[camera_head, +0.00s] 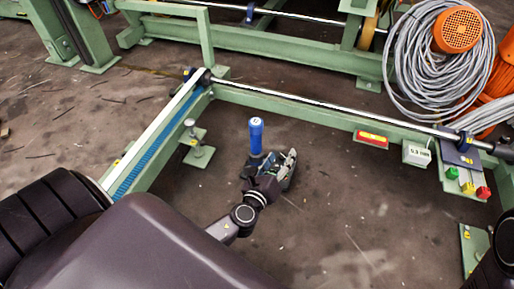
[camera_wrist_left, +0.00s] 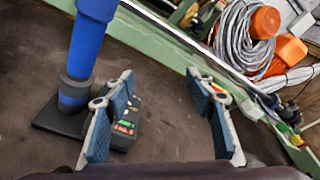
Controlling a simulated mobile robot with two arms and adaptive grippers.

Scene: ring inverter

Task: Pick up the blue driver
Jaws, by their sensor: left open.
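The blue driver (camera_head: 256,135) stands upright in the middle of the head view, with a blue cylindrical grip on top and a dark lower part. It also shows in the left wrist view (camera_wrist_left: 88,42), at the left, rising from a dark flat base. My left gripper (camera_head: 273,163) is open and empty, close to the driver on its right. In the left wrist view the two fingers (camera_wrist_left: 160,76) are spread apart, and the driver is outside them, left of the left finger. The gripper partly hides the driver's base in the head view. My right gripper is not in view.
A green frame rail (camera_head: 315,113) runs behind the driver. A metal post (camera_head: 197,150) stands to its left. A grey cable coil (camera_head: 415,60) hangs at the upper right. A button panel (camera_head: 465,172) is at the right. Floor to the right of my gripper is clear.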

